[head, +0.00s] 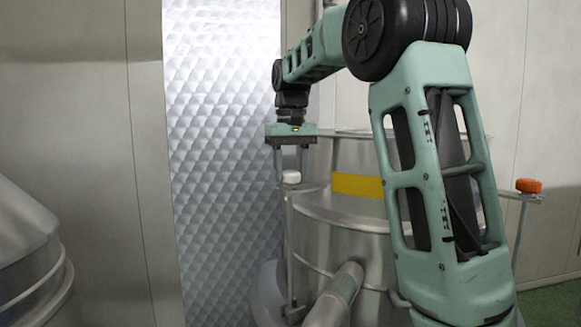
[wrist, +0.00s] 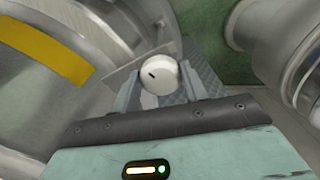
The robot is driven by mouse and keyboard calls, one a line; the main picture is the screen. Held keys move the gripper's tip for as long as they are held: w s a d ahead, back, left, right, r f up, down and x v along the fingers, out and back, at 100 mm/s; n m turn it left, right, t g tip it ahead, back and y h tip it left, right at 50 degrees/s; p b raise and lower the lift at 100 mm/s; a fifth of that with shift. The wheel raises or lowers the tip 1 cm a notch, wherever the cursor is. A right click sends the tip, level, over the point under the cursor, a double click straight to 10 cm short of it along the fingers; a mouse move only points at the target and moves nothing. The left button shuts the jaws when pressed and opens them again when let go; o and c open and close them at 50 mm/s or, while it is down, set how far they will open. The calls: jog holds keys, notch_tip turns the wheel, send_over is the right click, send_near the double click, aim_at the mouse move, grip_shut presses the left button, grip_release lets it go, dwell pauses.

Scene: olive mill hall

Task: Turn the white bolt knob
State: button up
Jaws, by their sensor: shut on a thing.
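The white bolt knob (wrist: 158,76) is a round cap with a short dark mark on its top face. In the head view the white knob (head: 291,177) sits on a bracket at the left side of a steel vessel (head: 330,236). My gripper (head: 291,168) points down over it, with the fingers on either side. In the wrist view my gripper (wrist: 160,92) has the knob between its two fingers and is shut on it. The knob's lower side and the bolt below it are hidden in the wrist view.
An orange knob (head: 529,186) sits on a bracket at the vessel's right side. A yellow label (head: 358,185) is on the vessel. A pipe (head: 336,297) sticks out in front. Another steel vessel (head: 28,250) stands at the left. A quilted metal panel (head: 222,160) is behind.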

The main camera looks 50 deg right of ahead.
aim_at(291, 171)
jog(key=n, duration=0.3)
jog(key=shift+f+n, duration=0.2)
jog(key=shift+n, duration=0.2)
jog(key=shift+d+n+p, duration=0.1)
jog(key=shift+n+p, duration=0.25)
jog(key=shift+n, duration=1.35)
jog(key=o, duration=1)
jog(key=shift+r, duration=0.1)
notch_tip(291, 171, up, 17)
jog(key=shift+r+p, duration=0.15)
jog(key=shift+p, duration=0.2)
